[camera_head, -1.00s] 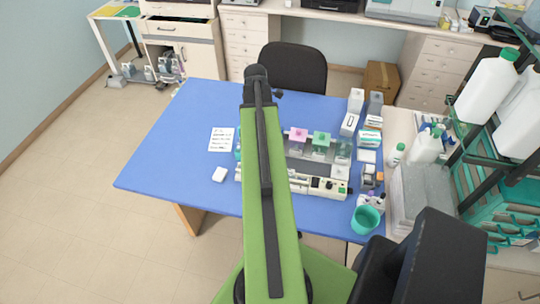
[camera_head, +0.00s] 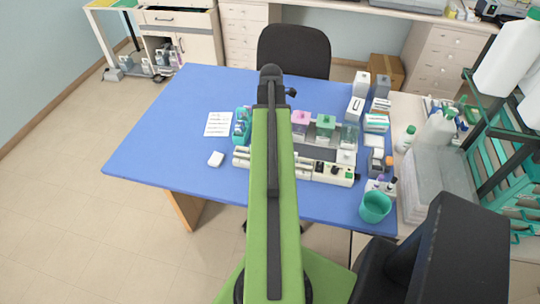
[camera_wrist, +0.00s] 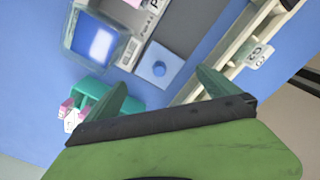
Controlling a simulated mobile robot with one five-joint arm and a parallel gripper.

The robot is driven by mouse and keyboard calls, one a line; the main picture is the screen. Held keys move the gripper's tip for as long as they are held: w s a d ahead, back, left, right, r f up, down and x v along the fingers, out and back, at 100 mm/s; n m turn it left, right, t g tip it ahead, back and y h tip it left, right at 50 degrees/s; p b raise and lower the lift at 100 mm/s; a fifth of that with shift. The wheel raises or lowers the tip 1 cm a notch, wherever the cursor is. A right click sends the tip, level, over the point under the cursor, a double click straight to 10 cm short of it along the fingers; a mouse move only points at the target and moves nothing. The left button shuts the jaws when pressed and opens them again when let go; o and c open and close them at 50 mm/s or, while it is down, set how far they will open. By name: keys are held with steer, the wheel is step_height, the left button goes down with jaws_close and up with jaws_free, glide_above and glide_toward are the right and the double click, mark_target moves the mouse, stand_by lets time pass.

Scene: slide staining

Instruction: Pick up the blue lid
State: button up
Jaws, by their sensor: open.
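The blue lid (camera_wrist: 158,66) is a square, pale blue-grey piece with a round blue knob. In the wrist view it lies flat beside an open clear jar (camera_wrist: 94,42) with bright blue inside. My gripper (camera_wrist: 162,80) is open and empty. Its two green fingers stand left and right of the lid in the picture, apart from it; the height gap is hard to tell. In the head view my arm hides the lid, and my gripper's fingers do not show.
A teal rack (camera_head: 242,127) stands left of my arm on the blue table (camera_head: 150,150). Pink-lidded (camera_head: 300,122) and green-lidded (camera_head: 325,124) jars stand to the right, behind a white device (camera_head: 325,173). A teal cup (camera_head: 375,206) is near the right edge. The table's left side is mostly clear.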

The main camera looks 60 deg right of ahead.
step_height(320, 180, down, 6)
steer(key=b, duration=0.5)
steer(key=shift+s+f, duration=0.1)
steer(key=shift+r, duration=0.2)
steer(key=c, duration=1)
